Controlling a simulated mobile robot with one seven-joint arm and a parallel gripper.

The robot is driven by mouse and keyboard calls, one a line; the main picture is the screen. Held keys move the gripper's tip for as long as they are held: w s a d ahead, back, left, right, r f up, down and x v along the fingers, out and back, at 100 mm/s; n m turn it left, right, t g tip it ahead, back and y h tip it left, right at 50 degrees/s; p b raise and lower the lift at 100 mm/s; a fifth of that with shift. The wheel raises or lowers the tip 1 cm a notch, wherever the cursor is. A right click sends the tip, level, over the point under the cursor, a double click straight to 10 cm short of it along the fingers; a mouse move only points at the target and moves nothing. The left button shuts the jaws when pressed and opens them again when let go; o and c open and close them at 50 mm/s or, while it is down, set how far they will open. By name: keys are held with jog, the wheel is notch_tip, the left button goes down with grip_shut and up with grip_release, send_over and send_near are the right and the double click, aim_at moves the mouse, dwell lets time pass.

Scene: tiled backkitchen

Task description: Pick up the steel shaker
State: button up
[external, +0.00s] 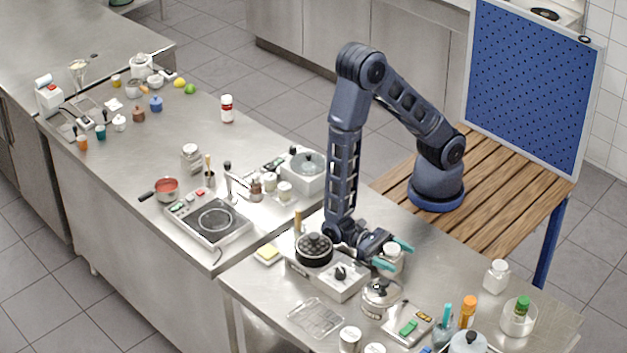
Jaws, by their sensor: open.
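A small pale grey-silver container (391,264) with a rounded top stands on the near steel table; it looks like the steel shaker, but its details are too small to be sure. My gripper (394,254) is low over the table at this container, with its teal fingertips pointing right. The fingers are open, one on the far side of the container and one on the near side. I cannot tell whether either finger touches it. The near finger hides part of its body.
A burner unit (341,289) with a black pan (314,250) stands just left of my gripper. A lidded steel pot (381,298) is close in front. A white jar (496,277) stands to the right, with clear tabletop between. Several bottles crowd the front edge.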

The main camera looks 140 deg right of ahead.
jog(key=shift+c, duration=0.2)
jog(key=c, duration=1.1)
jog(key=shift+r, duration=0.15)
notch_tip(320, 180, up, 20)
